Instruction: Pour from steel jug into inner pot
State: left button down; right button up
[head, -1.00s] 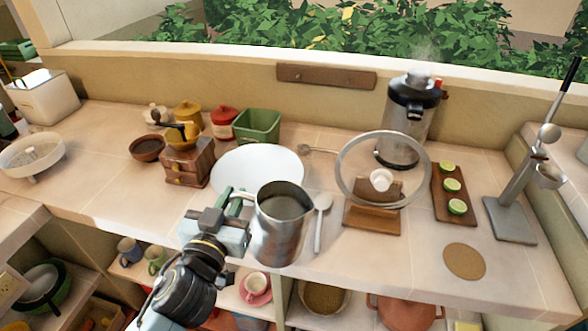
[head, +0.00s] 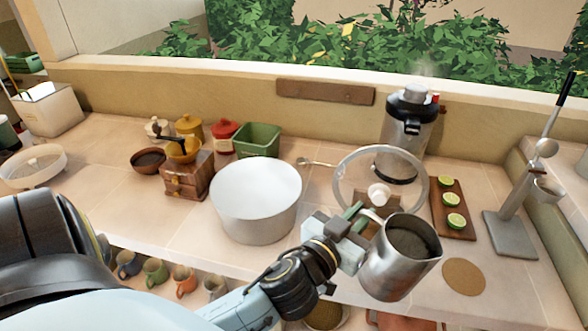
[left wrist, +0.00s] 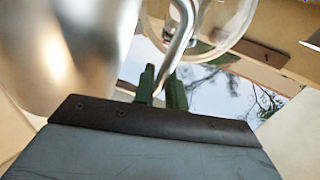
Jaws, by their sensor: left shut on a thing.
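The steel jug (head: 395,272) is held by its handle in my left gripper (head: 364,222), whose green fingers are shut on the handle. The jug is off the counter, to the right of the inner pot, leaning slightly in the picture. Dark contents show inside its mouth. The left wrist view shows the jug's side (left wrist: 75,65) and the green fingertips (left wrist: 162,88) on the handle (left wrist: 182,45). The inner pot (head: 256,220), a wide pot with a white inside, stands open on the counter. My right gripper is not in view.
A glass lid (head: 342,178) stands upright behind the jug. A round cork mat (head: 463,277) lies to the right, near a board with lime halves (head: 463,232). A steaming dispenser (head: 398,150) is at the back. A wooden grinder (head: 187,182) stands left of the pot.

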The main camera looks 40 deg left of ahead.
aim_at(255, 200)
jog(key=z, duration=2)
jog(key=k, duration=1.3)
jog(key=u, duration=1.9)
